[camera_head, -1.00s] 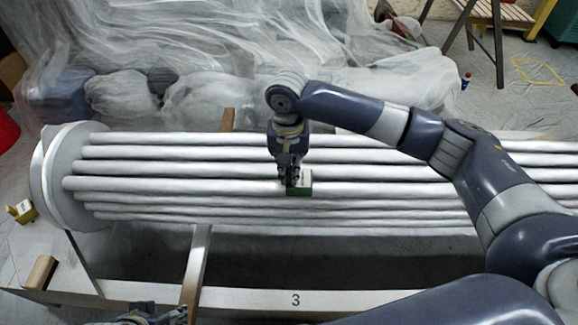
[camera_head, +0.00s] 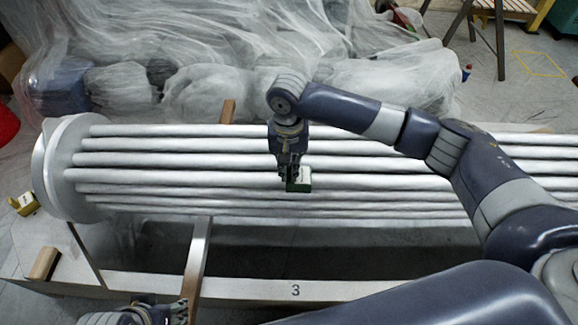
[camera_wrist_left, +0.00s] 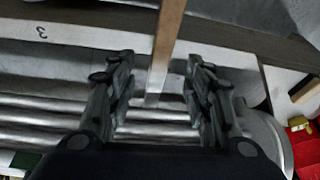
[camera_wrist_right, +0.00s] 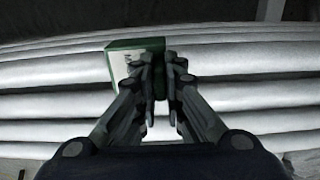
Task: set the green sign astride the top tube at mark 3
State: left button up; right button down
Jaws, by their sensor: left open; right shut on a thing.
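My right gripper (camera_head: 290,178) is shut on the green sign (camera_head: 304,186), a small block with a green edge and a pale face. The sign is over the bundle of long white tubes (camera_head: 400,180), roughly in line with the mark 3 (camera_head: 295,290) on the front plank. In the right wrist view the sign (camera_wrist_right: 122,66) stands at the fingertips, in front of the tubes. I cannot tell whether it touches a tube. My left gripper (camera_head: 165,312) is open and empty at the bottom edge; in the left wrist view its fingers (camera_wrist_left: 160,68) are apart.
A round white end plate (camera_head: 60,170) closes the bundle's left end. A cross timber (camera_head: 197,262) runs under the tubes to the front plank (camera_head: 240,288). A wooden block (camera_head: 44,263) and a yellow object (camera_head: 24,204) lie at left. Sheeting (camera_head: 220,60) covers things behind.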

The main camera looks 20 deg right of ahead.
pick_arm(q)
jog(key=shift+r, duration=0.1)
pick_arm(e)
jog(key=shift+r, duration=0.1)
pick_arm(q)
jog(key=shift+w+r+p, duration=0.15)
jog(key=shift+r+p, duration=0.15)
jog(key=shift+p, duration=0.7)
jog(key=shift+f, duration=0.25)
pick_arm(e)
jog(key=c, duration=1.6)
grip_release()
pick_arm(q)
jog(key=shift+r, duration=0.1)
pick_arm(e)
notch_tip(320, 180, up, 12)
